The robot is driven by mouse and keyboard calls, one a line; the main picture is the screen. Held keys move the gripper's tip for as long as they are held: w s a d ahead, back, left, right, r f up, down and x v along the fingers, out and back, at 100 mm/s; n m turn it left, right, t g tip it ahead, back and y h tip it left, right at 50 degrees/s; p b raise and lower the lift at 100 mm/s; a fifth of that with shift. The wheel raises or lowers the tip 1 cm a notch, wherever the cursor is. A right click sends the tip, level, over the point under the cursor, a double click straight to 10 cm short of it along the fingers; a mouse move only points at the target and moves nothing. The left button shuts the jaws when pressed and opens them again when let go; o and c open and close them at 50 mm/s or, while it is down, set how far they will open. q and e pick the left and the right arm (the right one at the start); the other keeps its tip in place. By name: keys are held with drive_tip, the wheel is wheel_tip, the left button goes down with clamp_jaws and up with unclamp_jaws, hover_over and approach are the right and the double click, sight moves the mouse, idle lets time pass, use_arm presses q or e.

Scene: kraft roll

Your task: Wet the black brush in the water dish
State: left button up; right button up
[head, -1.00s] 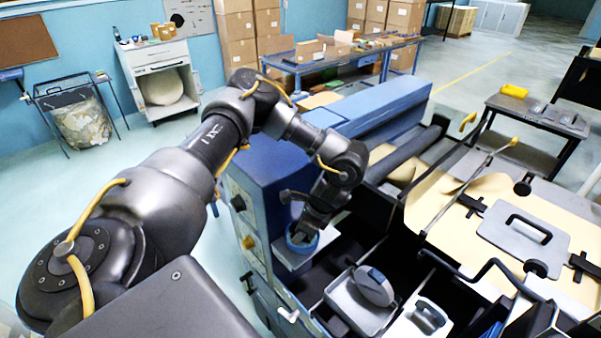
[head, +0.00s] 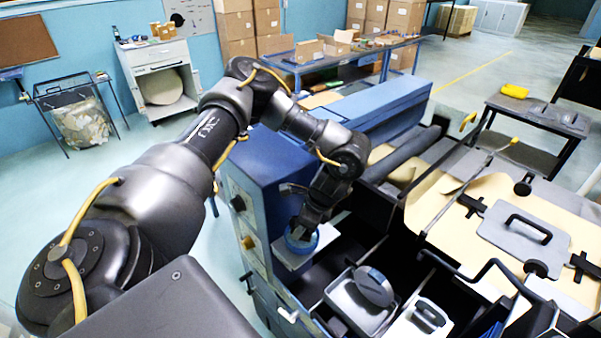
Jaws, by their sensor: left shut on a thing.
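The water dish (head: 313,246) is a small round blue dish on a light shelf at the side of the blue machine. My left gripper (head: 301,234) points down over the dish, with its fingertips at or inside the rim. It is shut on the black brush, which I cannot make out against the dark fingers. Whether the brush touches the water is hidden. My right gripper is not in view.
The blue machine (head: 262,178) stands directly left of and behind the dish. A grey tray with a round grey piece (head: 373,287) sits in front to the right. A flat grey plate with a black handle (head: 523,238) lies on brown paper.

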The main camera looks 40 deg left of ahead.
use_arm(q)
drive_tip(key=shift+r, duration=2.4)
